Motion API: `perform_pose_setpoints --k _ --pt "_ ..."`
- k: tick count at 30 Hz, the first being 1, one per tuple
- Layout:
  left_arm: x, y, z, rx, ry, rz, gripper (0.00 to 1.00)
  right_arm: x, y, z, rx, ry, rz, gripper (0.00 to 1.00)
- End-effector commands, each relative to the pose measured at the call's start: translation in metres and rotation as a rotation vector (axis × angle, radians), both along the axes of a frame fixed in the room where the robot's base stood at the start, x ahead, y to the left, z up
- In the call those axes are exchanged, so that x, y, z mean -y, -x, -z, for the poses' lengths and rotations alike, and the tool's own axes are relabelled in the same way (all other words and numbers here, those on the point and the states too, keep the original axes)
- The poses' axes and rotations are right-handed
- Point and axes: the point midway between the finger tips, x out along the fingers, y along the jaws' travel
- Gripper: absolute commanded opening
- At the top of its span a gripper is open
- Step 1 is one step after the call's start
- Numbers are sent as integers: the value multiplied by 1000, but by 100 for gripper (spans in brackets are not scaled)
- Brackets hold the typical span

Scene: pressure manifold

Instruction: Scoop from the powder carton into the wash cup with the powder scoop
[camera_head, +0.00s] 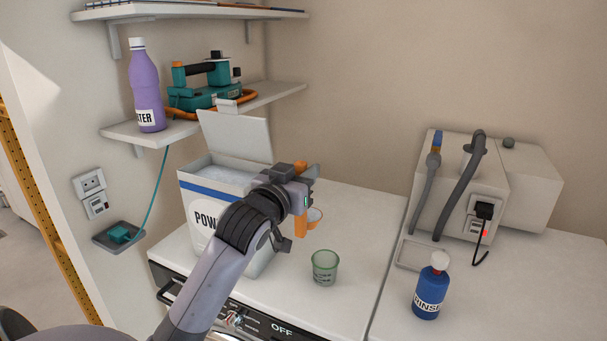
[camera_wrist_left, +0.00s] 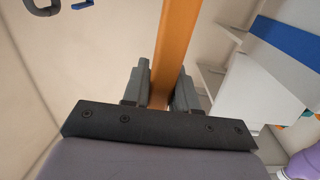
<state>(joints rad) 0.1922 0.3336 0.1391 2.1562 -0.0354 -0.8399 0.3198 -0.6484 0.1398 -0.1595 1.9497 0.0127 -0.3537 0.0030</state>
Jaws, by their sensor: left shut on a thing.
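The powder carton (camera_head: 187,207) is white with a blue band and stands open, lid up, on the left of the white machine top. The wash cup (camera_head: 325,267) is a small greenish see-through cup on the same top, right of the carton. My left gripper (camera_head: 303,188) is shut on the orange powder scoop (camera_head: 300,224), just right of the carton and above the top, behind the cup. The scoop's handle also shows between the fingers in the left wrist view (camera_wrist_left: 175,50). The scoop's bowl is partly hidden, and I cannot tell what is in it. My right gripper is not in view.
A blue rinse bottle (camera_head: 429,290) and a shallow tray (camera_head: 408,254) stand on the right counter before a beige box with hoses (camera_head: 466,185). A shelf (camera_head: 150,133) holds a purple bottle (camera_head: 146,90) and a teal device (camera_head: 205,85). The top right of the cup is clear.

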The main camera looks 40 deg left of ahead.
Motion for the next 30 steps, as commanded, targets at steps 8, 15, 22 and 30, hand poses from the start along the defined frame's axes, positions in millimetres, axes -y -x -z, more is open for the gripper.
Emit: perform_pose_setpoints --k 8,15,22,30 --pt "0 0 20 1 -1 0 0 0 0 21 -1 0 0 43" --pt "0 0 30 2 -1 0 0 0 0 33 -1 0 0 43" --pt "0 0 41 2 -1 0 0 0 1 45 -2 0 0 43" --pt "12 -3 38 -23 -103 1 0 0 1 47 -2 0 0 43"
